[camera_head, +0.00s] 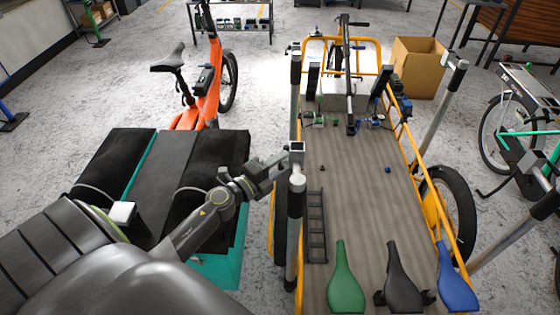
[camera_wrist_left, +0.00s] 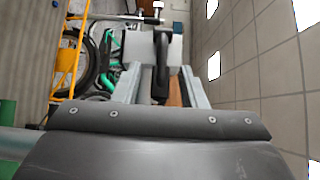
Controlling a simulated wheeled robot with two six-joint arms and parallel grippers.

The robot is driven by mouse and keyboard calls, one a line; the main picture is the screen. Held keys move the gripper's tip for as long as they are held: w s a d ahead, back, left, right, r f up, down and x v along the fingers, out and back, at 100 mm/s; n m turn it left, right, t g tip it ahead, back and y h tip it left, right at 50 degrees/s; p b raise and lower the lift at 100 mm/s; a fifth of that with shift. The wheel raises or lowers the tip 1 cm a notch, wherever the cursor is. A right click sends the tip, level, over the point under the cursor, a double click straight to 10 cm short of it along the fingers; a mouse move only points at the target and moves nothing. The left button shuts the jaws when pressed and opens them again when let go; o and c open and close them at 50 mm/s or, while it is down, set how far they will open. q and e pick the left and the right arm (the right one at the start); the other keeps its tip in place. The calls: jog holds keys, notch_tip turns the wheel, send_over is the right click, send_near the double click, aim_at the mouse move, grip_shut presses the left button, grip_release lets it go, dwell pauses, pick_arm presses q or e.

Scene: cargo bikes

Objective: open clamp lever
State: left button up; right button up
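A clamp (camera_head: 297,147) sits on top of an upright grey post (camera_head: 294,250) at the left side of the cargo bike. My left gripper (camera_head: 284,160) reaches it from the left. In the left wrist view, a black clamp lever (camera_wrist_left: 161,72) stands between the two grey fingers of my left gripper (camera_wrist_left: 160,90). The fingers are apart, with gaps visible beside the lever. Behind the lever is a pale clamp body (camera_wrist_left: 139,46). Whether a finger touches the lever cannot be told. My right gripper is in neither view.
The yellow-framed cargo bike (camera_head: 350,170) carries green, black and blue saddles (camera_head: 345,280) and small parts on its deck. An orange bike (camera_head: 208,90) stands behind on the left. A cardboard box (camera_head: 417,68) and another post (camera_head: 440,105) stand to the right.

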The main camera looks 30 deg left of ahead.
pick_arm(q)
jog(key=shift+w, duration=0.15)
jog(key=shift+c, duration=0.2)
grip_shut()
